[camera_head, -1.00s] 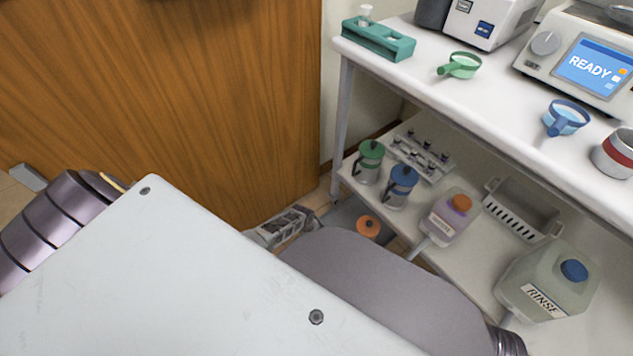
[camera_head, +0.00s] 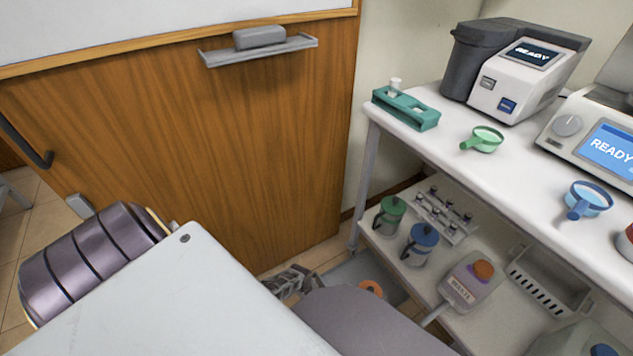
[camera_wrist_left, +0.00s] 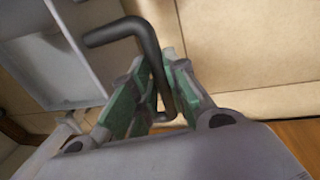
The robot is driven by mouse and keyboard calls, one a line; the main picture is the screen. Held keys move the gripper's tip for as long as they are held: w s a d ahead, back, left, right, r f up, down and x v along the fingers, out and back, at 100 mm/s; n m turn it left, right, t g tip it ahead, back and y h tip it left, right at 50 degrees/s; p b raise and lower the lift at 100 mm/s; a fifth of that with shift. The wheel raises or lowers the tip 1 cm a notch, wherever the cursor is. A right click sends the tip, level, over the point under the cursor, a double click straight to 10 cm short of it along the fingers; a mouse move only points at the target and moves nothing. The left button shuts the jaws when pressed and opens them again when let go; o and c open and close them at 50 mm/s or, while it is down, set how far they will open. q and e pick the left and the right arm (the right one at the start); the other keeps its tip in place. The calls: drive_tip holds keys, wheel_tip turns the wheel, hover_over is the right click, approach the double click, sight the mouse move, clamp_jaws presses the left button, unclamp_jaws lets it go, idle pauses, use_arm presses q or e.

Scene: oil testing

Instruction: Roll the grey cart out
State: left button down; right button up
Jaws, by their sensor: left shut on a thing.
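The grey cart (camera_head: 392,284) is low at floor level under the bench's lower shelf, mostly hidden by my arm and the shelf. An orange round item (camera_head: 371,287) shows in it, partly covered. In the left wrist view the grey cart (camera_wrist_left: 75,65) is at the upper left, with a dark bent handle (camera_wrist_left: 150,50) in front. My left gripper (camera_wrist_left: 158,92) has its green-padded fingers shut on this handle. In the head view my left gripper (camera_head: 292,281) is small and partly hidden beside the cart's left side. My right gripper is not in view.
The white bench (camera_head: 455,140) carries instruments, a teal rack (camera_head: 405,108) and colored cups. Its lower shelf (camera_head: 400,262) holds jugs, vials, a waste bottle (camera_head: 470,283) and a basket. A wooden panel (camera_head: 200,160) stands at the left. Tiled floor shows at the far left.

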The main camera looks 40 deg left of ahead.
use_arm(q)
drive_tip(key=shift+s+a+p, duration=0.2)
drive_tip(key=shift+s, duration=0.4)
drive_tip(key=shift+s+a+p, duration=0.15)
drive_tip(key=shift+s, duration=0.45)
drive_tip(key=c, duration=1.4)
unclamp_jaws()
drive_tip(key=shift+w, duration=0.1)
drive_tip(key=shift+r, duration=0.25)
drive_tip(key=shift+s+a+r, duration=0.15)
drive_tip(key=shift+s+r, duration=0.2)
drive_tip(key=shift+r, duration=1.5)
drive_tip(key=shift+s+a+r, duration=0.1)
drive_tip(key=shift+s+r, duration=0.3)
drive_tip(key=shift+r, duration=1.5)
drive_tip(key=shift+s+a+r, duration=0.15)
drive_tip(key=shift+s+r, duration=0.2)
drive_tip(key=shift+r, duration=1.5)
